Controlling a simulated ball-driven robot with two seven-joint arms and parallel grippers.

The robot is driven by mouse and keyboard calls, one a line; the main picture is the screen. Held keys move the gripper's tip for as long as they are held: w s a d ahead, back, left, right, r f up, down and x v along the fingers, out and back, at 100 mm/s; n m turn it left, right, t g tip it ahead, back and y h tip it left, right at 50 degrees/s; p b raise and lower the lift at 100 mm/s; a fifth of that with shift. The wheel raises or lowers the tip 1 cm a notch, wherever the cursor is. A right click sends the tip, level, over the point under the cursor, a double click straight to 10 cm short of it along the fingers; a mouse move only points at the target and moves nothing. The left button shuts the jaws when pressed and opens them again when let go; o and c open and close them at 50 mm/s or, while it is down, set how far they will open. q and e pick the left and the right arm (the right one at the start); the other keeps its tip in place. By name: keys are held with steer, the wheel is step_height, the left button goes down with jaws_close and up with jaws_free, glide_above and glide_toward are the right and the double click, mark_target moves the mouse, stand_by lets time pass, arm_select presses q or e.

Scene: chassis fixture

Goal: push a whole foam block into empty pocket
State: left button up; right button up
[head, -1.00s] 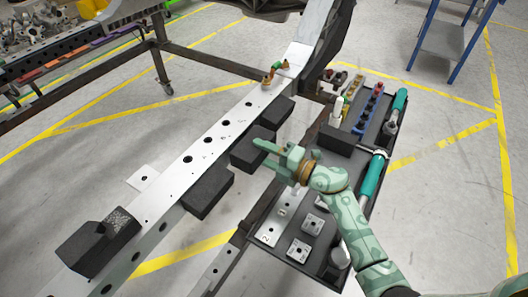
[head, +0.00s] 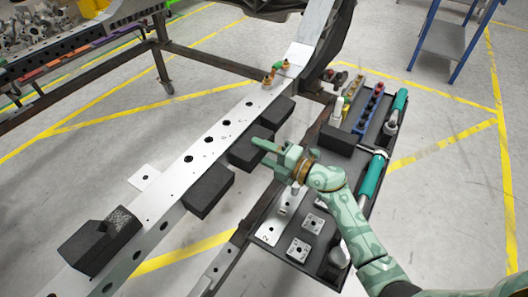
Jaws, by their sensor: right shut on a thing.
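My right gripper (head: 268,155) is shut on a dark foam block (head: 243,149) at the right side of the long pale chassis rail (head: 190,168). The block's left end meets the rail's edge; the fingers cover part of its right side. Another foam block (head: 276,109) sits farther along the same side, and one (head: 208,194) sits nearer. A foam block with a notched, speckled end (head: 100,242) lies across the rail at lower left. I cannot make out an empty pocket; the rail's side is largely hidden by blocks. My left gripper is not in view.
A dark tray (head: 318,262) at right holds another dark block (head: 336,140), teal-handled tools (head: 373,175), square metal plates (head: 299,249) and small coloured parts. A metal frame with a wheel stands behind the rail. Open floor lies left of the rail.

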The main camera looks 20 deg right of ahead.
mark_target(252, 147)
steer(key=shift+w+a, duration=0.4)
steer(key=shift+w, duration=0.15)
steer(key=shift+a, duration=0.1)
stand_by(0.3)
steer(key=shift+x, duration=0.9)
steer(key=o, duration=1.2)
steer(key=shift+c, duration=0.2)
